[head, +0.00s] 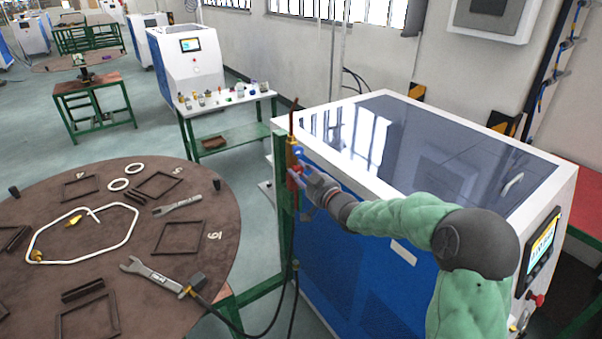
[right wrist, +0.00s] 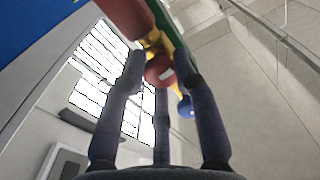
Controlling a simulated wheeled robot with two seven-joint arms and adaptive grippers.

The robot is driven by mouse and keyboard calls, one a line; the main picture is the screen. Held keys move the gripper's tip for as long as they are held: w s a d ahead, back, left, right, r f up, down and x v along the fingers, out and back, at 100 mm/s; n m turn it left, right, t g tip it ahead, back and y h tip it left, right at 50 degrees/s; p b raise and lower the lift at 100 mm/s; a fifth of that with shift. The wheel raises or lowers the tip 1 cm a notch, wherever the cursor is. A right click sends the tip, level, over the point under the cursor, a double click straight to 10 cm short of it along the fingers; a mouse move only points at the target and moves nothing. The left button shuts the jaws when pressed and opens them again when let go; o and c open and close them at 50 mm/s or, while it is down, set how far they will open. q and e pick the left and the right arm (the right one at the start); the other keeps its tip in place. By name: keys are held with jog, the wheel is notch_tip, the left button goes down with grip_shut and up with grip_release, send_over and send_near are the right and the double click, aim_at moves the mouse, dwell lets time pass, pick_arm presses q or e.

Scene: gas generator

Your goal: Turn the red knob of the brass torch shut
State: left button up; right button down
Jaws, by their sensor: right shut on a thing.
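The brass torch (head: 294,150) hangs upright on the green post beside the blue and white machine. Its red knob (right wrist: 160,70) shows in the right wrist view between my fingertips. A blue knob (right wrist: 186,107) sits farther along the brass body; it also shows in the head view, just above my gripper. My right gripper (head: 303,182) reaches the torch from the right; in the right wrist view its fingers (right wrist: 165,75) are closed around the red knob. How far the knob is turned cannot be told. My left gripper is not in view.
The green post (head: 281,190) stands close behind the torch. The machine (head: 340,250) lies under my right arm. A round brown table (head: 120,225) at left holds wrenches, frames and a white hose loop. Dark hoses hang below the torch. A small green table (head: 225,108) stands behind.

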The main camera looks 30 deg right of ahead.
jog(key=shift+f, duration=0.15)
jog(key=m+p, duration=0.2)
jog(key=m, duration=0.2)
jog(key=shift+a+m+p, duration=0.1)
jog(key=shift+m+p, duration=0.2)
jog(key=shift+m, duration=0.1)
jog(key=m+p, duration=0.3)
jog(key=m, duration=0.2)
jog(key=shift+m, duration=0.3)
jog(key=m+p, duration=0.2)
jog(key=m, duration=0.3)
jog(key=shift+p, duration=0.35)
jog(key=shift+m+p, duration=1)
jog(key=shift+m, duration=1.2)
jog(key=c, duration=1)
grip_release()
jog(key=shift+o, duration=0.2)
